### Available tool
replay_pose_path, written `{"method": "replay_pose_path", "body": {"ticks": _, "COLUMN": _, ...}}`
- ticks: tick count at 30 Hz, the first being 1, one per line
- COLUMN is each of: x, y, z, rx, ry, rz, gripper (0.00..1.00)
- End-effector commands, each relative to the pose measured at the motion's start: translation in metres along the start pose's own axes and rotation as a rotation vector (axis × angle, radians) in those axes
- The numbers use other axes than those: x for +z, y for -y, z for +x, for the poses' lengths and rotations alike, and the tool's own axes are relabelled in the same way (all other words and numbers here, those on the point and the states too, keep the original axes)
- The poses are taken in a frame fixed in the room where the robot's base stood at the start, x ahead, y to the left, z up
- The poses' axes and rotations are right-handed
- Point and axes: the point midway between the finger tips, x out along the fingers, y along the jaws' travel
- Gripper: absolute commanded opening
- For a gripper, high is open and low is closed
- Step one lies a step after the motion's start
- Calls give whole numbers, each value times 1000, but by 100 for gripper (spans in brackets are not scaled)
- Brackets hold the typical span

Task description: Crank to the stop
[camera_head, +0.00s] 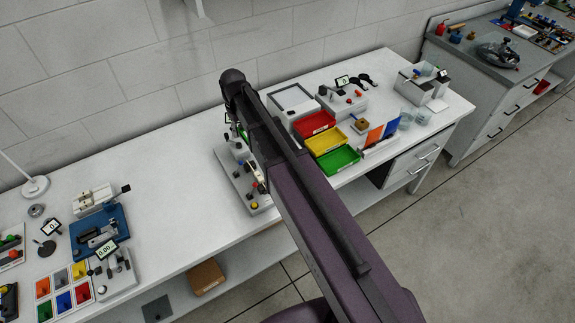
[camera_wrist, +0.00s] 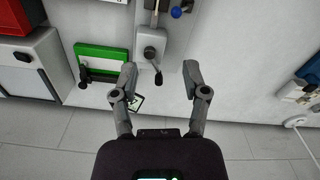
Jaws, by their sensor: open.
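In the wrist view, a grey crank (camera_wrist: 151,42) with a short arm ending in a black handle (camera_wrist: 158,79) is mounted on a light grey fixture. My gripper (camera_wrist: 160,72) is open, with one finger on each side of the handle in the picture. Gaps show on both sides, and neither finger appears to touch it. The depth between fingertips and handle is hard to judge. In the head view, my arm hides my gripper and the crank. Part of a grey panel with coloured knobs (camera_head: 254,205) shows beside the arm.
A green-framed box (camera_wrist: 102,63) with a black knob (camera_wrist: 85,74) stands close to my left finger. A blue ball knob (camera_wrist: 176,12) is near the crank. In the head view, red (camera_head: 313,124), yellow and green bins stand right of my arm. The bench (camera_head: 165,185) left of it has free room.

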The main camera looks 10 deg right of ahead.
Motion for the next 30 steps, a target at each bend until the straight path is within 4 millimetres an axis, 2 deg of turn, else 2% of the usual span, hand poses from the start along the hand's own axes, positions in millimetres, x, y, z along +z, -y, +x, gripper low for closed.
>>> {"method": "replay_pose_path", "body": {"ticks": 1, "x": 10, "y": -2, "z": 4, "rx": 0, "ry": 0, "rz": 16, "gripper": 59}}
{"method": "replay_pose_path", "body": {"ticks": 30, "x": 139, "y": -28, "z": 39, "rx": 1, "ry": 0, "rz": 318, "gripper": 59}}
